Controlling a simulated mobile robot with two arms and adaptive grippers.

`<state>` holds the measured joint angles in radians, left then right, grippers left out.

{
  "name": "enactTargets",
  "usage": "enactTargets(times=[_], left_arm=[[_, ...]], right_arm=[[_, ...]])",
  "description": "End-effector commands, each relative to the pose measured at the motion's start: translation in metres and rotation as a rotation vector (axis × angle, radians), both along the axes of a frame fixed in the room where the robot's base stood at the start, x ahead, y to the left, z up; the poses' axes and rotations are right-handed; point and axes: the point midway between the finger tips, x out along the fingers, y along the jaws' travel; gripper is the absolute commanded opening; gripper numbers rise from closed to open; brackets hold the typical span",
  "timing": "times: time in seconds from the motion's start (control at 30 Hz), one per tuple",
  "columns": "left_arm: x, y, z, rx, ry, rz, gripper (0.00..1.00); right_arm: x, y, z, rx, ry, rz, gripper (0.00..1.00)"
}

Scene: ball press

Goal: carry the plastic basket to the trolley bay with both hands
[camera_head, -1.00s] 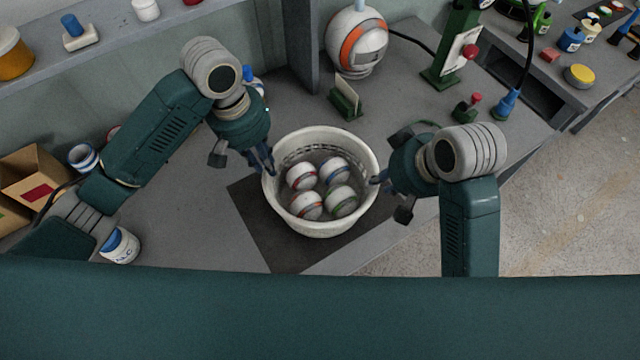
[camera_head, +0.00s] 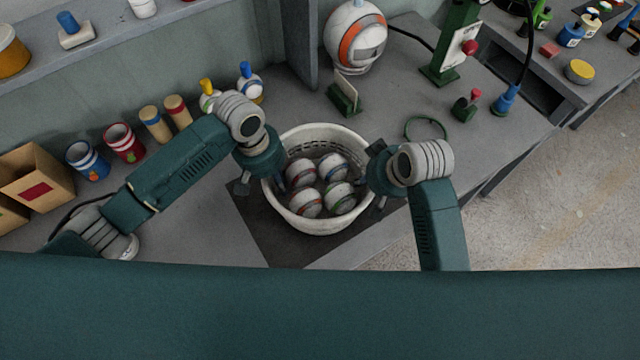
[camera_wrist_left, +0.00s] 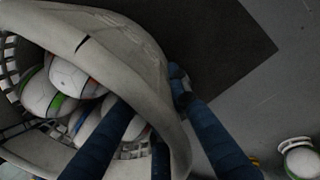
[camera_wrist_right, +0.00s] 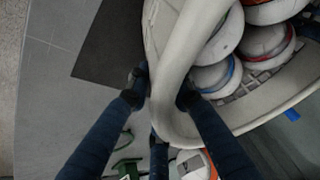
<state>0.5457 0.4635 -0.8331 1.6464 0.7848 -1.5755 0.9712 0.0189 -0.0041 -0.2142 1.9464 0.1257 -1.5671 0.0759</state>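The white plastic basket (camera_head: 319,228) stands upright on the dark mat (camera_head: 262,224) with several white, colour-striped balls (camera_head: 333,168) inside. My left gripper (camera_head: 277,182) is at its left rim. In the left wrist view the blue fingers (camera_wrist_left: 150,96) straddle the basket wall (camera_wrist_left: 135,62), one inside and one against the outside. My right gripper (camera_head: 378,200) is at the right rim. In the right wrist view its fingertips (camera_wrist_right: 161,90) press close on both sides of the wall (camera_wrist_right: 168,60). Both look shut on the basket; the left inner fingertip is partly hidden. No trolley bay is recognisable.
A round orange-striped machine (camera_head: 355,38), a card holder (camera_head: 344,95) and a green ring (camera_head: 426,127) are behind the basket. Cans (camera_head: 86,160) and cardboard boxes (camera_head: 36,176) stand at left. Open floor (camera_head: 560,200) lies to the right, past the table edge.

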Motion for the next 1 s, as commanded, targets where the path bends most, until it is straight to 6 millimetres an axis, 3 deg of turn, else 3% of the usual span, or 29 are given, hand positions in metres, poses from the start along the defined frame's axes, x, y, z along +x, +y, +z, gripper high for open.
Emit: enactTargets(times=[0.27, 0.33, 0.4, 0.77, 1.0], left_arm=[[0.000, 0.000, -0.001, 0.000, 0.000, 0.000, 0.17], [0.000, 0.000, -0.001, 0.000, 0.000, 0.000, 0.03], [0.000, 0.000, -0.001, 0.000, 0.000, 0.000, 0.00], [0.001, 0.000, 0.002, -0.001, -0.001, 0.001, 0.00], [0.001, 0.000, 0.018, -0.001, -0.001, 0.001, 0.00]], right_arm=[[0.001, 0.000, 0.000, 0.000, -0.001, 0.000, 0.21], [0.001, 0.000, 0.000, 0.000, -0.001, 0.000, 0.07], [0.000, 0.000, 0.000, 0.000, -0.001, 0.000, 0.00], [0.001, 0.000, 0.002, 0.001, -0.003, 0.000, 0.00], [0.001, 0.000, 0.019, 0.001, -0.003, 0.000, 0.00]])
